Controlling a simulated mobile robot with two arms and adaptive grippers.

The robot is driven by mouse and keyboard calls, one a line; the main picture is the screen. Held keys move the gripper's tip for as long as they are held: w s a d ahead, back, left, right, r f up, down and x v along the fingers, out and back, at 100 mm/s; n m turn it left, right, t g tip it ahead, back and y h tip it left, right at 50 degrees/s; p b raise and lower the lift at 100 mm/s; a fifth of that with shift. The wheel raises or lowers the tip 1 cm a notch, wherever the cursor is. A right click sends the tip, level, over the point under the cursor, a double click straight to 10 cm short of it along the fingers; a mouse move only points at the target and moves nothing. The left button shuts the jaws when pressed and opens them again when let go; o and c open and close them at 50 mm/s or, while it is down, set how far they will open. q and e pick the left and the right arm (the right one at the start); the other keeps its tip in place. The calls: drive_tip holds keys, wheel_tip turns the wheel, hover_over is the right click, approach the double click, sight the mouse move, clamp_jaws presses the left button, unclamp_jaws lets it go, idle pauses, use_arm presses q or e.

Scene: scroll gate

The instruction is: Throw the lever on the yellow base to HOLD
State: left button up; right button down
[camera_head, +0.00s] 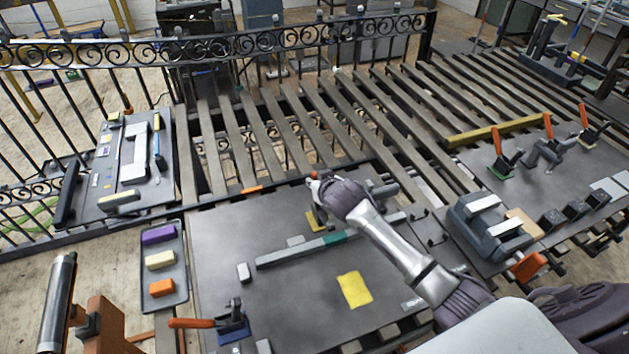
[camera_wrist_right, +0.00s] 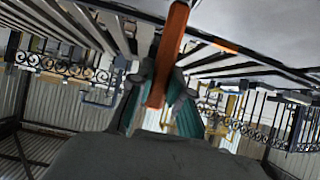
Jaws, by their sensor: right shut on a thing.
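My right gripper (camera_head: 317,183) is above the dark middle table in the head view, at the end of my arm. In the right wrist view the right gripper (camera_wrist_right: 164,88) has its teal fingers shut around an orange lever handle (camera_wrist_right: 172,40). The handle sticks out past the fingertips. The yellow base (camera_head: 317,218) shows only in part, just below the gripper; the gripper and wrist hide most of the lever. No HOLD marking is legible. My left gripper is not in view.
A blue-based lever (camera_head: 232,325) with an orange handle stands at the front left of the table. A yellow sheet (camera_head: 354,289) and a long grey bar (camera_head: 290,254) lie on the table. A green-based lever (camera_head: 503,167) stands on the right table. A tray (camera_head: 178,238) holds coloured blocks.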

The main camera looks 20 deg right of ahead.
drive_tip(key=shift+s, duration=0.15)
idle(0.3)
drive_tip(key=c, duration=1.1)
unclamp_jaws()
drive_tip(key=v, duration=1.2)
drive_tip(key=shift+f, duration=0.1)
